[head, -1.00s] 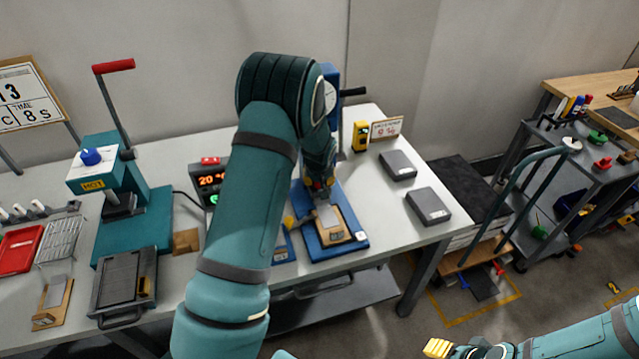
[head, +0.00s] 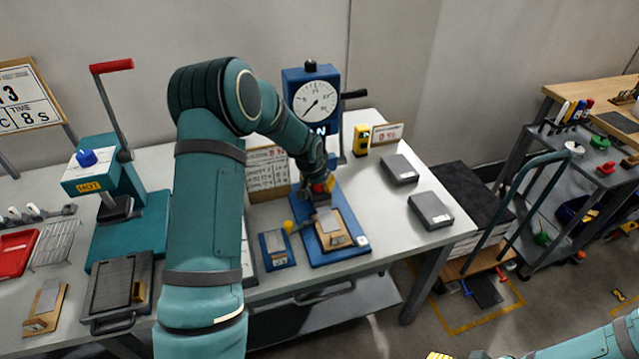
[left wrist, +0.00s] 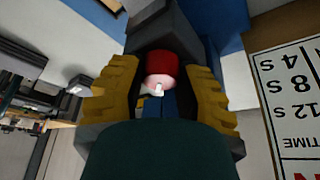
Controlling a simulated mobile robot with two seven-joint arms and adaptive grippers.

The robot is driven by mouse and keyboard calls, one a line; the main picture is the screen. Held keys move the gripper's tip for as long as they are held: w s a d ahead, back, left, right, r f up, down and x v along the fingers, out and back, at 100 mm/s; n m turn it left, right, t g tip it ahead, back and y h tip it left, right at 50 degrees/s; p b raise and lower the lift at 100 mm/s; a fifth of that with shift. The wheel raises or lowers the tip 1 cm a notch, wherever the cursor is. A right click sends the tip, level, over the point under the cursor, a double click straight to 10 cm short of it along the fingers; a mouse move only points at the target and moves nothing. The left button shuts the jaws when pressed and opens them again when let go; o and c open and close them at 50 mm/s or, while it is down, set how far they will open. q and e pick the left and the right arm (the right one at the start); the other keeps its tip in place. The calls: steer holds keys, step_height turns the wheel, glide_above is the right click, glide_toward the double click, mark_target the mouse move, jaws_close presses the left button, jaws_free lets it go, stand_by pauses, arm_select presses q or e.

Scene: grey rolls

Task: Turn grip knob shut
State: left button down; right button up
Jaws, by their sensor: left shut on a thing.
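My left gripper (head: 322,188) reaches down at the blue press with the dial gauge (head: 316,103). In the left wrist view its yellow ribbed fingers (left wrist: 160,92) stand on both sides of a red grip knob (left wrist: 161,65) with a pale end. The gripper is shut on this knob; the finger contact is partly hidden. In the head view the knob is mostly hidden by the gripper. The blue press base (head: 352,246) holds a wooden block with a grey plate (head: 329,224).
A teal press with a red lever (head: 111,67) stands at the left. A small blue stand (head: 277,252) is near the gripper. A placard (head: 267,172) stands behind my left arm. Two grey blocks (head: 430,211) lie at the table's right, beside a yellow device (head: 361,140).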

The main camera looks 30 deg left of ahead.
arm_select(q)
steer(key=c, duration=0.8)
jaws_free()
steer(key=shift+w+f, duration=0.1)
steer(key=shift+c, duration=0.2)
steer(key=v, duration=1.2)
